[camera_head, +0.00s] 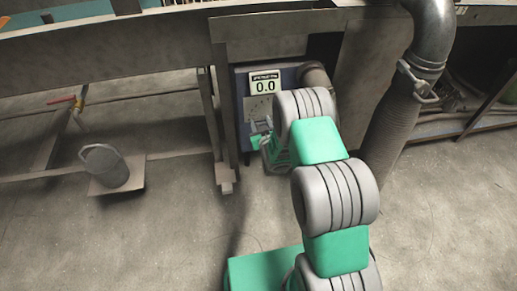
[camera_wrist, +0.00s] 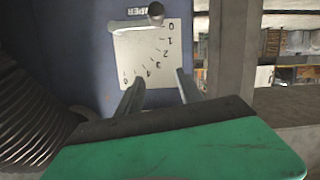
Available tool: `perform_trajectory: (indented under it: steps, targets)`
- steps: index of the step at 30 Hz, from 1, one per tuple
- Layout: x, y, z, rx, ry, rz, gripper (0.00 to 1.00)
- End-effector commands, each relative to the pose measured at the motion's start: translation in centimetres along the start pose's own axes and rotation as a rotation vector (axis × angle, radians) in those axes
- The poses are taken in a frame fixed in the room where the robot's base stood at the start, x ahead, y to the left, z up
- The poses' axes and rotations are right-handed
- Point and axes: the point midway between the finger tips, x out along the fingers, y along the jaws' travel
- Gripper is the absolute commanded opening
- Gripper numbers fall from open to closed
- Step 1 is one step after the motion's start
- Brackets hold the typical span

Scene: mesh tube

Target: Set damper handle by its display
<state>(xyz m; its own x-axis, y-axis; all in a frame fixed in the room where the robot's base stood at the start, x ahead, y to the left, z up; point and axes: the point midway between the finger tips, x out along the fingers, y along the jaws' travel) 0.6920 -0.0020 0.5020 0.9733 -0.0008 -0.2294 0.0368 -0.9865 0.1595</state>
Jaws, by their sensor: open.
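In the wrist view a white scale plate (camera_wrist: 145,55) carries numbers from 0 upward along an arc, appearing turned over. A dark rounded knob, apparently the damper handle (camera_wrist: 155,11), lies at the top edge near the 0 mark; the rest is hard to make out. My gripper (camera_wrist: 159,76) is open and empty. Its two fingers point toward the plate, apart from the knob. In the head view my arm partly hides the panel's lower right.
A ribbed grey hose (camera_wrist: 30,115) lies left of my gripper in the wrist view. A large duct (camera_head: 405,100) stands right of the panel in the head view. A metal post (camera_head: 212,120) stands just left of it. A grey can (camera_head: 105,165) sits farther left. Floor in front is clear.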

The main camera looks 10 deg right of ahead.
Motion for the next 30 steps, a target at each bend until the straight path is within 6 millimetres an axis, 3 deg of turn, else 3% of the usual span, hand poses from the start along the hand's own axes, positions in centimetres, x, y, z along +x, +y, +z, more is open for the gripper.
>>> perform_trajectory:
  steps: [1,3,6,7,9,10,12,13,21,30]
  targets:
    - [0.4,-0.9,5.6,-0.008,0.05,0.009,0.44]
    - [-0.2,-1.4,8.6,-0.019,0.129,0.025,0.44]
    - [-1.0,-1.5,10.3,-0.028,0.202,0.045,0.44]
    - [-0.7,-1.4,9.8,-0.029,0.226,0.047,0.44]
    - [1.3,-0.8,6.3,-0.036,0.3,0.057,0.44]
    - [1.3,-0.8,6.6,-0.037,0.296,0.056,0.44]
    - [0.4,-1.6,10.2,-0.033,0.23,0.041,0.44]
    - [0.7,-1.8,10.7,-0.033,0.221,0.039,0.44]
    - [5.2,-1.8,9.6,-0.032,0.225,0.038,0.44]
    - [5.8,-1.7,9.3,-0.032,0.223,0.04,0.44]
